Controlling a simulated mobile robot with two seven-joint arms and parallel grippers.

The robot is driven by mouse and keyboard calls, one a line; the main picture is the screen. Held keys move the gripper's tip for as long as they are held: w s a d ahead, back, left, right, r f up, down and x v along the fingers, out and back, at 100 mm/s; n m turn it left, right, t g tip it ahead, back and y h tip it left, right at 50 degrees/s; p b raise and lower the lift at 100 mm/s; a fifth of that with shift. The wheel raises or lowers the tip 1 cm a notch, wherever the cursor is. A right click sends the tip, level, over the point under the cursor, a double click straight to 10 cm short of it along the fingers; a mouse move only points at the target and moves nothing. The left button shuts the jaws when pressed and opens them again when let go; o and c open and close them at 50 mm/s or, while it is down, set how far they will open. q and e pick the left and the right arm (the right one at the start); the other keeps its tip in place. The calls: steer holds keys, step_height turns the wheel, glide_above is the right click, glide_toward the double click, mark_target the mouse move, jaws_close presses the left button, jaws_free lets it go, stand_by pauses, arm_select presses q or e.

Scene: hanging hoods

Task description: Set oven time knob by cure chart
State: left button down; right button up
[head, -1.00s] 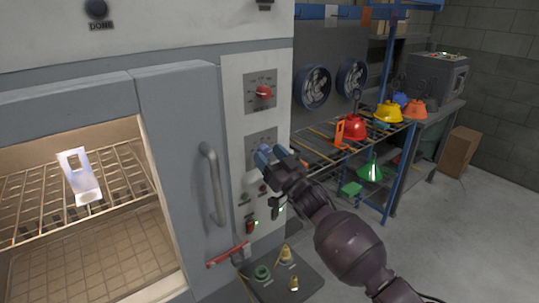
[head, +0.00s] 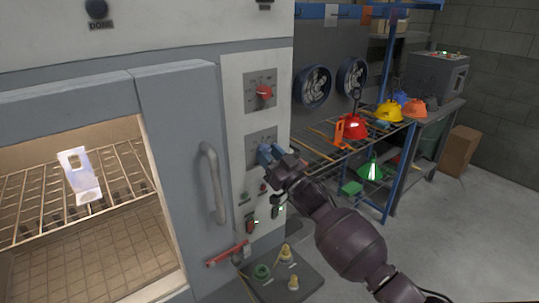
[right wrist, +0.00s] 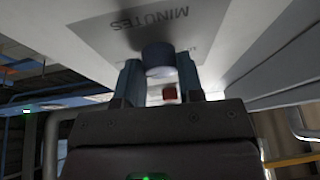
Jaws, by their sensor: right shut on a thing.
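The oven's control panel (head: 234,90) has a red-pointer upper knob (head: 263,92) and a lower dial plate (head: 259,136). My right gripper (head: 270,153) is at the lower dial, with its blue fingertips against the panel. In the right wrist view my right gripper (right wrist: 160,85) is shut on the time knob (right wrist: 158,56), a short round blue-grey knob beside the printed word MINUTES (right wrist: 158,20). The fingers stand on both sides of it. In the head view my gripper hides this knob, and its pointer setting cannot be read. I see no cure chart. My left gripper is not in view.
The oven door handle (head: 213,183) stands out left of the panel. Switches with lit lamps (head: 252,225) sit below my gripper. A red-handled lever (head: 228,254) juts out lower down. At right, a rack (head: 335,152) carries a red hood (head: 351,127) and a yellow hood (head: 388,111).

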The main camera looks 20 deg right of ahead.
steer(key=n+g+y, duration=0.1)
steer(key=n, duration=0.2)
steer(key=n+g+y, duration=0.1)
steer(key=n, duration=0.2)
steer(key=shift+d+r+p, duration=0.1)
steer(key=shift+p, duration=0.3)
steer(key=shift+n+g+y+p, duration=0.3)
steer(key=shift+n+g+y, duration=0.3)
steer(key=shift+n, duration=1.5)
steer(key=o, duration=0.9)
steer(key=shift+d, duration=0.1)
steer(key=b+v, duration=0.1)
steer(key=v, duration=0.9)
steer(key=shift+s+d, duration=0.25)
